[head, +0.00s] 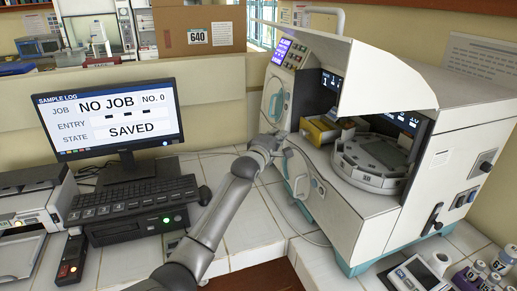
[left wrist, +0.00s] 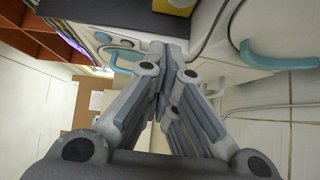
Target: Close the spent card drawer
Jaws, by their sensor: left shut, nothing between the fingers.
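The white incubator machine (head: 350,215) stands on the right of the counter with its hood (head: 375,75) raised. A yellow, dark-edged drawer-like part (head: 318,134) sits at the left of its opening; I take it for the spent card drawer, and it appears to stick out. In the left wrist view a dark box edge (left wrist: 120,14) with yellow (left wrist: 181,6) on it shows at the top. My left gripper (head: 283,140) is shut and empty, close to the machine's front by that part; its fingertips (left wrist: 170,48) meet just below the dark edge. Contact cannot be told. My right gripper is not in view.
A round grey carousel (head: 372,160) sits inside the opening. Teal handles (left wrist: 275,60) and a thin cable are on the machine's front. A monitor (head: 110,118), keyboard (head: 132,198) and printer (head: 30,205) stand left. Vials (head: 490,270) stand front right. Tiled counter lies between.

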